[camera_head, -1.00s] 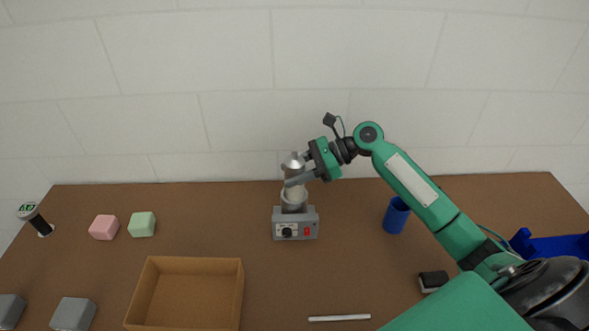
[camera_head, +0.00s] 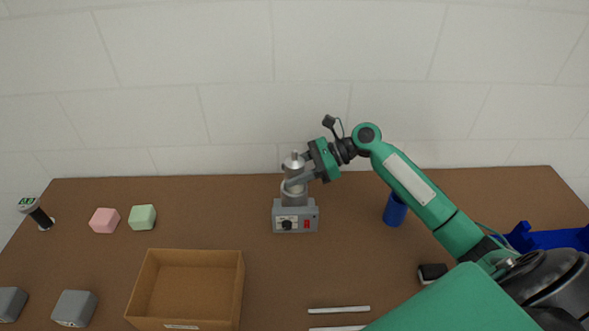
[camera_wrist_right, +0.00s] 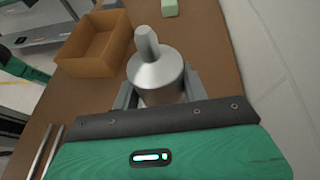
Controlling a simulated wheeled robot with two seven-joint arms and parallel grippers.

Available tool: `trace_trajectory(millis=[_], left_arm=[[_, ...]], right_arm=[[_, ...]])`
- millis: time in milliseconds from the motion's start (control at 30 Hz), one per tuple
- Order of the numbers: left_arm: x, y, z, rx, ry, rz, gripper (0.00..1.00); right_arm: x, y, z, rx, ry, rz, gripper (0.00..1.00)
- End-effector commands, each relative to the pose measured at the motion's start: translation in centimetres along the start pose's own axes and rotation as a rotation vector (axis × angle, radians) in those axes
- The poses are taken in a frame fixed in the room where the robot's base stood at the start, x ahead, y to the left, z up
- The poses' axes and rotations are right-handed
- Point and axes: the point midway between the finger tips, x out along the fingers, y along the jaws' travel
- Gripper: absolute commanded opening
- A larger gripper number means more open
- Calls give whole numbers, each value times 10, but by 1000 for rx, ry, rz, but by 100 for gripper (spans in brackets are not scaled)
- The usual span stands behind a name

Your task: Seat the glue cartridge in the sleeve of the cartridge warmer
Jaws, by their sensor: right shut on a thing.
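The glue cartridge (camera_head: 293,162) is a silvery grey cylinder with a narrow nozzle on top, upright above the cartridge warmer (camera_head: 296,217). The warmer is a grey box with a black knob and red switch, topped by a round sleeve (camera_head: 294,197). My right gripper (camera_head: 294,181) is shut on the cartridge, reaching in from the right just above the sleeve. The cartridge's lower end appears to be at or inside the sleeve mouth; the fingers partly hide this. The right wrist view shows the cartridge (camera_wrist_right: 157,75) between the fingers and hides the warmer. My left gripper is out of view.
A blue cup (camera_head: 395,210) stands right of the warmer. An open cardboard box (camera_head: 240,290), a pink block (camera_head: 104,220) and a green block (camera_head: 142,217) are to the left. Light rods (camera_head: 339,310) lie in front. A blue holder (camera_head: 555,239) is far right.

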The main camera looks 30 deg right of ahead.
Motion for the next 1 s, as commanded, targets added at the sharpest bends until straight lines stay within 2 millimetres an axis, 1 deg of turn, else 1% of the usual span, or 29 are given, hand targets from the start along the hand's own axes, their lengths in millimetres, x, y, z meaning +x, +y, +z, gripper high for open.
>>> trace_trajectory(millis=[167, 200, 300, 567, 667, 767, 867, 1000], left_arm=[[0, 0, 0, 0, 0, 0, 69], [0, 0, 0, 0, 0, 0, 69], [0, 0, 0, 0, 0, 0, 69], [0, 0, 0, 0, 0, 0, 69], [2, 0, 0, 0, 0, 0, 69], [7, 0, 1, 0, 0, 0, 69], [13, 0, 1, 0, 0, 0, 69], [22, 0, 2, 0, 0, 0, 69]], right_arm=[[2, 0, -3, 0, -1, 0, 10], [1, 0, -3, -1, -1, -1, 52], [1, 0, -3, -1, -1, 0, 70], [1, 0, -4, 1, 1, 0, 70], [-3, 0, -5, 1, 2, -1, 70], [-15, 0, -7, 0, 4, -1, 70], [-35, 0, -8, 0, 5, -3, 70], [-68, 0, -8, 0, 5, -3, 70]])
